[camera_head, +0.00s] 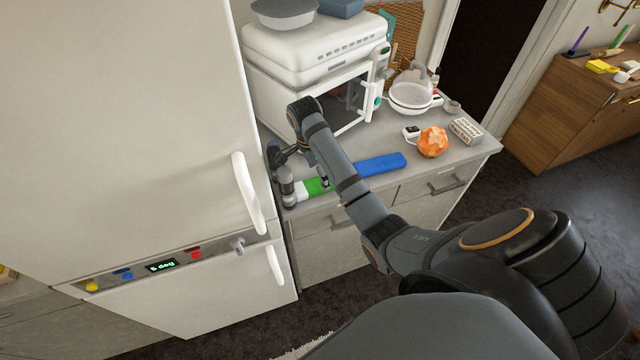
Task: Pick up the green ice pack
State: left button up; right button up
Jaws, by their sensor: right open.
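A green ice pack (313,187) lies on the counter near its front edge, to the right of the fridge. A white part shows at its left end, and my right forearm hides some of its right side. My left gripper is not in view.
A blue slab (382,164) lies right of my forearm on the counter (400,182). An open white oven (315,60) stands behind. An orange faceted object (432,142) and a lidded white pan (410,95) are farther right. The fridge (150,120) bounds the left.

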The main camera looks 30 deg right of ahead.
aim_at(319, 182)
notch_tip(319, 182, down, 4)
jog(key=shift+d+r+b, duration=0.1)
jog(key=shift+r+b, duration=0.15)
jog(key=shift+b, duration=0.45)
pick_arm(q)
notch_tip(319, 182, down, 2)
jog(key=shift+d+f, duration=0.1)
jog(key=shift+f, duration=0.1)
pick_arm(e)
jog(key=shift+w, duration=0.1)
jog(key=shift+r, duration=0.1)
jog(key=shift+c, duration=0.4)
jog(key=shift+c, duration=1.3)
jog(key=c, duration=1)
jog(key=shift+r, duration=0.1)
pick_arm(q)
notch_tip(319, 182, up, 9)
jog(key=p, duration=0.9)
pick_arm(e)
notch_tip(319, 182, up, 10)
jog(key=shift+f, duration=0.1)
